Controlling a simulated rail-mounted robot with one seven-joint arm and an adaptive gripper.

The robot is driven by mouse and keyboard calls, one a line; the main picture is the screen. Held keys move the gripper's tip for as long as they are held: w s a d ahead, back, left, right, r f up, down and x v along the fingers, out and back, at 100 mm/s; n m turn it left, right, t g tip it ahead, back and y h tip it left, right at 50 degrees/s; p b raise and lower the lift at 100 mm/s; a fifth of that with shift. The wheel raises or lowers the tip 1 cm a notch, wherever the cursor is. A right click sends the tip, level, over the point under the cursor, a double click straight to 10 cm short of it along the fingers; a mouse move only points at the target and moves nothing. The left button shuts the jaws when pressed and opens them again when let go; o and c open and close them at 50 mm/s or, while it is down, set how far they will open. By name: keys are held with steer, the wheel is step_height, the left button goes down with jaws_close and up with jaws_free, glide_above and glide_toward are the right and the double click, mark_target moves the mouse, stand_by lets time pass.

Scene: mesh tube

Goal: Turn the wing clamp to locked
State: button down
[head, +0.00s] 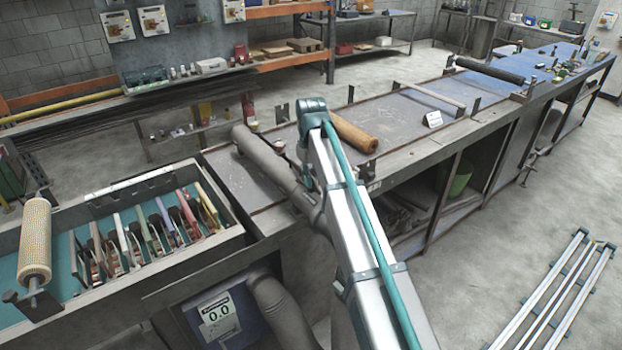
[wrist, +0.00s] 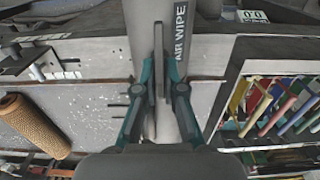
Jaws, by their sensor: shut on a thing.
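In the wrist view my gripper (wrist: 157,95) points at a large grey pipe lettered "AIR WIPE" (wrist: 181,40). Its two teal-linked fingers are closed on a thin grey flat piece (wrist: 158,60), which appears to be the wing of the clamp. The piece stands edge-on in front of the pipe and lines up roughly with its length. The clamp's body and any lock marking are hidden or too small to tell. In the head view my arm covers the gripper and the clamp; the grey pipe (head: 262,158) shows left of the arm.
A brown mesh tube (head: 353,134) lies on the bench right of my arm; it also shows in the wrist view (wrist: 33,125). A tray (head: 158,272) with coloured upright paddles and another mesh roll (head: 35,240) are at left. A grey hose (head: 280,310) hangs below the bench.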

steer(key=c, duration=1.3)
jaws_free()
step_height(320, 180, up, 12)
